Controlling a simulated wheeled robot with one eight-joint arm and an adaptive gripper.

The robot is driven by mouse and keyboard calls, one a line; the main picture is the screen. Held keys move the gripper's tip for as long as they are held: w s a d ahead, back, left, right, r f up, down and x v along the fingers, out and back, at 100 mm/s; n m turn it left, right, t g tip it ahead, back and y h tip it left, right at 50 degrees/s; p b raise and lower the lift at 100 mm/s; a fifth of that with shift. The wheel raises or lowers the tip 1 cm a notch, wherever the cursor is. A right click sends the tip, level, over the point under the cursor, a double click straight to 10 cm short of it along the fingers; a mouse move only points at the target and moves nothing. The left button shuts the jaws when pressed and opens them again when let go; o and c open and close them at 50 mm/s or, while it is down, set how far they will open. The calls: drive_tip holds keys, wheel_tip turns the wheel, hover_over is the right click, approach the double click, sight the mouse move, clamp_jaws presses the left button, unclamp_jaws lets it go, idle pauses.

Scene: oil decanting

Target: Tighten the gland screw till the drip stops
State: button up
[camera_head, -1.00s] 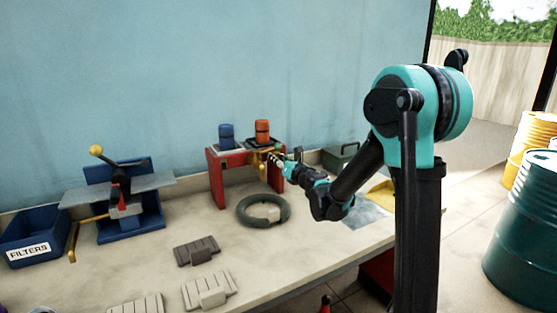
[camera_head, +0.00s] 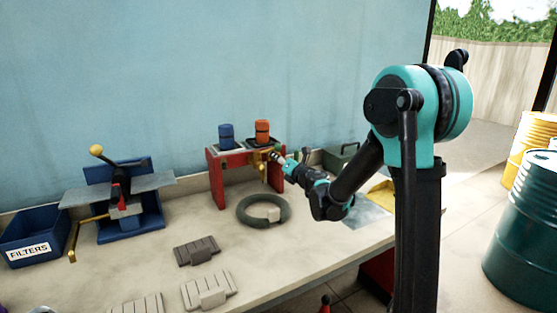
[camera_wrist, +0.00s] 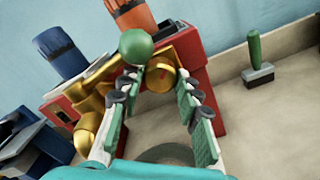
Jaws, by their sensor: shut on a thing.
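The red stand (camera_head: 218,178) holds a brass tap assembly (camera_head: 263,165) on its front. In the wrist view a round brass screw head (camera_wrist: 160,76) with a small red mark sits at the stand's front. My gripper (camera_wrist: 155,80) is shut on this brass head, one green-padded finger on each side. In the head view my gripper (camera_head: 277,157) is at the stand's right front, and the screw is too small to make out. A green ball knob (camera_wrist: 136,46) is just beyond the fingertips. No drip is discernible.
A blue bottle (camera_head: 226,136) and an orange bottle (camera_head: 262,131) stand on top of the stand. A green-handled brush (camera_wrist: 255,60) is at the right in the wrist view. The bench front is partly clear.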

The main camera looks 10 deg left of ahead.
drive_tip(key=o, duration=1.1)
drive_tip(key=shift+o, duration=0.2)
